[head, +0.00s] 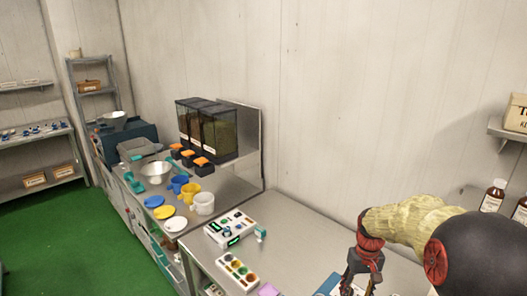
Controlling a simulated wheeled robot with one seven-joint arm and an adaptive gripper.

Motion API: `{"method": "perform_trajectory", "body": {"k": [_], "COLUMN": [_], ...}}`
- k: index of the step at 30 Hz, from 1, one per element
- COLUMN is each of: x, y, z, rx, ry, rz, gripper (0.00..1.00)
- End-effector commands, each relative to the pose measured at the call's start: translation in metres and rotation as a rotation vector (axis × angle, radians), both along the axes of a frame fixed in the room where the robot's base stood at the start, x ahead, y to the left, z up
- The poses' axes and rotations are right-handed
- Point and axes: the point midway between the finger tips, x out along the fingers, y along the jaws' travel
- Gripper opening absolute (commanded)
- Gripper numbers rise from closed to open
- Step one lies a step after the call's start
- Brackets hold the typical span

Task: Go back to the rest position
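My gripper (359,286) is at the bottom edge of the head view, right of centre, pointing down over the near counter. Its two dark fingers stand apart with a gap between them, and I see nothing held in the visible part. The fingertips are at or past the picture's lower edge. My arm comes in from the right, with a yellowish sleeve and red-and-black joints.
The near counter (310,237) holds a white device (231,228), a button panel (238,272) and a purple item (268,290). Beyond are colored mugs (190,191), plates, a metal bowl (157,171) and dark dispensers (207,130). Bottles (492,196) stand at right. Green floor (75,235) is clear at left.

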Motion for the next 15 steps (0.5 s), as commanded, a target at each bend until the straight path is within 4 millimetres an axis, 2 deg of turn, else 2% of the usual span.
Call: {"method": "perform_trajectory", "body": {"k": [1,6,15], "x": [-0.015,-0.067,-0.154], "y": [0.007,0.028,0.059], "z": [0.008,0.033,0.054], "rx": [-0.004,-0.014,-0.02], "ry": [-0.017,-0.07,-0.193], "rz": [-0.014,-0.062,-0.099], "gripper": [0.47,0.47,0.47]}}
